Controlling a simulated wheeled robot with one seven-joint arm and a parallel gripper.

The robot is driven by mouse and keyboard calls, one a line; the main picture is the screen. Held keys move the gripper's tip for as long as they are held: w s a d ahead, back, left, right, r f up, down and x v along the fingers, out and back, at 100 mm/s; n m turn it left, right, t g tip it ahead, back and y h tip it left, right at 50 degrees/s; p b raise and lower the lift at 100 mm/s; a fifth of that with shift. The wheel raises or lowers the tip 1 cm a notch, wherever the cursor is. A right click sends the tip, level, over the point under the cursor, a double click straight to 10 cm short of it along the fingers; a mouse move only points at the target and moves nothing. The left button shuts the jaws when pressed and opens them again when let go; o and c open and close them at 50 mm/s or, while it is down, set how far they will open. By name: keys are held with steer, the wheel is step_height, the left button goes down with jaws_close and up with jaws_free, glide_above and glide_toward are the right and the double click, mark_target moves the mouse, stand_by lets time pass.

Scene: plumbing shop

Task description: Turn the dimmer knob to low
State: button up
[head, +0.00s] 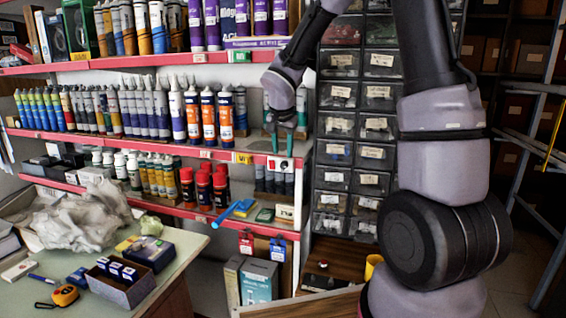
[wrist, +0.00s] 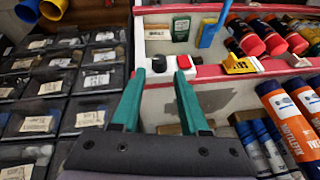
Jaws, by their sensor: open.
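A small white plate on the red front edge of the middle shelf carries a dark round knob (wrist: 158,64) and a red button (wrist: 184,62). In the head view, the plate (head: 280,163) is just below my fingertips. The dark knob looks like the dimmer knob; its setting is too small to read. My gripper (head: 281,151) has green fingers pointing down at the plate. In the wrist view, my gripper (wrist: 160,78) is open and empty, with the dark knob framed between its fingertips and the red button by the right fingertip. I cannot tell whether a finger touches the knob.
A yellow device (wrist: 240,66) sits on the shelf edge beside the plate. Spray cans and tubes (head: 208,115) fill the shelf to the left. A drawer cabinet (head: 340,125) stands close on the right. A cluttered table (head: 190,245) is at the lower left.

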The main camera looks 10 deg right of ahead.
mark_target(283, 163)
steer(key=shift+x, duration=2.75)
jaws_close()
